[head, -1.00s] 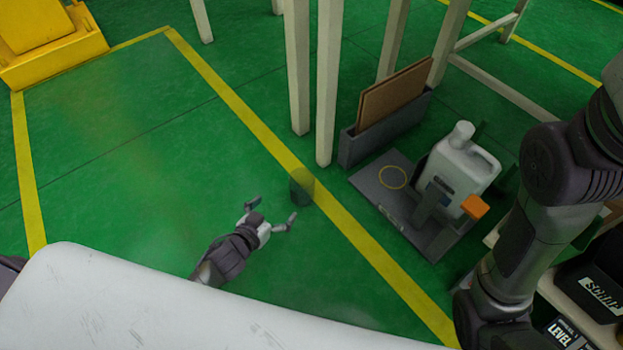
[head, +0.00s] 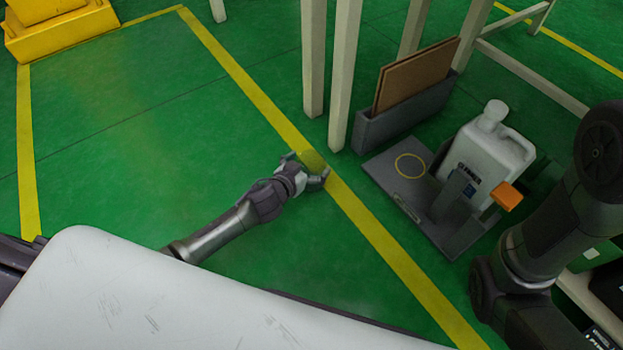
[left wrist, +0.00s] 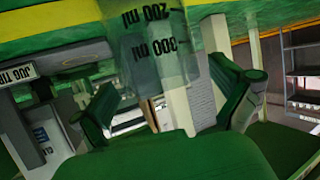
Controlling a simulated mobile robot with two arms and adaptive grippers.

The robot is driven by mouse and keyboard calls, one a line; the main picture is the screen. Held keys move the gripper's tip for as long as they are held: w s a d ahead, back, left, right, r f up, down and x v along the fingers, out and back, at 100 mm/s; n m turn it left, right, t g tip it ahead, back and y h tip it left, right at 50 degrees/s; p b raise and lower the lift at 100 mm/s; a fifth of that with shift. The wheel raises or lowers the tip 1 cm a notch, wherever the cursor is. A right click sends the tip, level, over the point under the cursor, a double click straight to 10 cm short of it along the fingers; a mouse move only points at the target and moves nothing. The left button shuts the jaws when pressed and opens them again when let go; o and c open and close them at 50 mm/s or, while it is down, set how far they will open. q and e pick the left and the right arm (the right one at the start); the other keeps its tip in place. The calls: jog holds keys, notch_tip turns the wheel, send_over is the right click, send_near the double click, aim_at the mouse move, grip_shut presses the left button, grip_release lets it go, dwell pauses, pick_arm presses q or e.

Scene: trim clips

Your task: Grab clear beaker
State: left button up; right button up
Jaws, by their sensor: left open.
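The clear beaker (head: 313,159) stands on the green floor by the yellow line and the pale legs. It looks see-through, with its lower part hidden by my left gripper (head: 307,169). That gripper is open, with its fingertips on either side of the beaker. In the left wrist view, the beaker (left wrist: 157,52) appears upside down with dark "200 ml" and "300 ml" marks, between and beyond the two spread fingers (left wrist: 172,98). Whether either finger touches it, I cannot tell. My right arm shows at the right of the head view, but its gripper does not.
Pale legs (head: 343,85) stand just behind the beaker. To the right are a grey bin with brown boards (head: 418,75) and a grey tray (head: 382,171) bearing a white jug (head: 487,150). A yellow block (head: 60,35) stands far left. The left floor is clear.

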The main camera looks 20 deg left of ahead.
pick_arm(q)
jog(key=shift+w+d+f, duration=0.15)
jog(key=shift+w+f, duration=0.15)
jog(key=shift+w, duration=0.3)
jog(key=shift+r, duration=0.1)
jog(key=c, duration=1.4)
jog(key=shift+c, duration=0.2)
